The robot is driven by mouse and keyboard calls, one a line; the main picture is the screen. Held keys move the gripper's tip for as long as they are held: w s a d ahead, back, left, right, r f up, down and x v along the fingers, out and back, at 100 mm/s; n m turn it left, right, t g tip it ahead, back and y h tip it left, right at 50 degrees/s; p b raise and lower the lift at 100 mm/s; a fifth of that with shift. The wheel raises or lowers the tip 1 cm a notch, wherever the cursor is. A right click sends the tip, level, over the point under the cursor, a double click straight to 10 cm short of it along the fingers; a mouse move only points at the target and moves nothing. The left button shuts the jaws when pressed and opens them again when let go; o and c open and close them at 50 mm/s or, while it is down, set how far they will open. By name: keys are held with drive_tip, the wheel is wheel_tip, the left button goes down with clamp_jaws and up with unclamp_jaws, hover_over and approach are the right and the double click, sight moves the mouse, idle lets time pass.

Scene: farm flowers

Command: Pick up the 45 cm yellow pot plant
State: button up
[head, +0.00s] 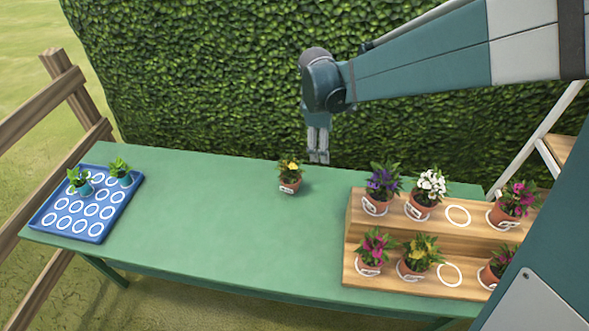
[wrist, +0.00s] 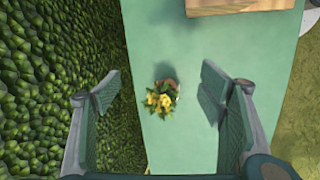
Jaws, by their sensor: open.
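A potted plant with yellow flowers (head: 290,177) in a terracotta pot with a white label stands upright on the green table near its back edge. It also shows in the wrist view between my fingers (wrist: 160,101), seen from above. A second yellow-flowered pot plant (head: 418,258) stands on the lower step of the wooden stand. The label writing is too small to read, so I cannot tell which is 45 cm. My gripper (head: 318,157) is open and empty, above and apart from the plant on the table.
The wooden stand (head: 366,285) at the right holds several pink, purple and white flowering pots and some empty ringed spots. A blue tray (head: 40,222) with two small seedlings lies at the left. A hedge (head: 200,80) rises behind the table.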

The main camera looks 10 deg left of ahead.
sight(290, 181)
drive_tip(key=w+a+f+n+b, duration=0.1)
drive_tip(key=a+f+n, duration=0.1)
drive_tip(key=a+f, duration=0.2)
drive_tip(key=w+a+f+n+h+b, duration=0.1)
drive_tip(key=w+a+f+n, duration=0.1)
drive_tip(key=a+f, duration=0.3)
drive_tip(key=w+a+f+n+g+b, duration=0.1)
drive_tip(key=a+f, duration=0.4)
drive_tip(key=f, duration=0.5)
drive_tip(key=shift+w+n+h+b, duration=0.15)
drive_tip(key=shift+n+h+b, duration=0.2)
drive_tip(key=shift+n, duration=0.25)
drive_tip(key=shift+x, duration=1.25)
drive_tip(key=shift+f, duration=0.1)
drive_tip(key=shift+b+x, duration=0.7)
drive_tip(key=shift+x, duration=1.8)
drive_tip(key=shift+c, duration=0.6)
drive_tip(key=c, duration=1.1)
